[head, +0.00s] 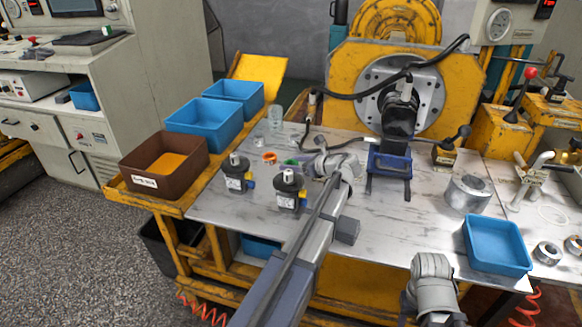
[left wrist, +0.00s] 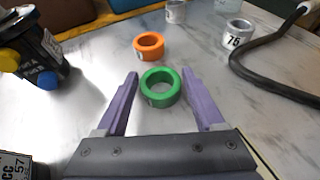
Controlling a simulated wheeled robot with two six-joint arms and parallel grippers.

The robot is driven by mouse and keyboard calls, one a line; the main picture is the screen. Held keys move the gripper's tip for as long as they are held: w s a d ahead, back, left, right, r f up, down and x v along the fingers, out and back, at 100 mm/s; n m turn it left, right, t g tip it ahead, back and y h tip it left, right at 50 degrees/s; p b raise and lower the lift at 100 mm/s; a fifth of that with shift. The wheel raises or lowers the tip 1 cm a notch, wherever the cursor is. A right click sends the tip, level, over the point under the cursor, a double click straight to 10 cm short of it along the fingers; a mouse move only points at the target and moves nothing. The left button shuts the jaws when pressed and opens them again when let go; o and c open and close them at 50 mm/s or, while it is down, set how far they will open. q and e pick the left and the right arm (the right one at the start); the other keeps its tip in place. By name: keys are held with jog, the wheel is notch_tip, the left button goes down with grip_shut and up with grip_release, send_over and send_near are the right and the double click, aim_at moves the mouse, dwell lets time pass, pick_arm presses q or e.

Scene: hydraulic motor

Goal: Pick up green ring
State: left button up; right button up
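The green ring (left wrist: 160,88) lies flat on the metal table between the two purple fingers of my left gripper (left wrist: 160,95) in the left wrist view. The fingers are open, one on each side of the ring, with a gap on both sides. In the head view the ring (head: 291,162) shows only as a small green patch near my left wrist (head: 328,168). My right arm (head: 432,280) comes in at the bottom right of the head view, and its fingers do not show there.
An orange ring (left wrist: 148,45) lies just beyond the green one. Black motor-like parts (left wrist: 35,45) stand to the left. A grey ring marked 75 (left wrist: 237,34) and a black cable (left wrist: 262,72) lie to the right. Blue bins (head: 205,122) and a brown bin (head: 135,165) line the left edge.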

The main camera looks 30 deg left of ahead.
pick_arm(q)
jog(key=c, duration=1)
jog(key=shift+r, duration=0.1)
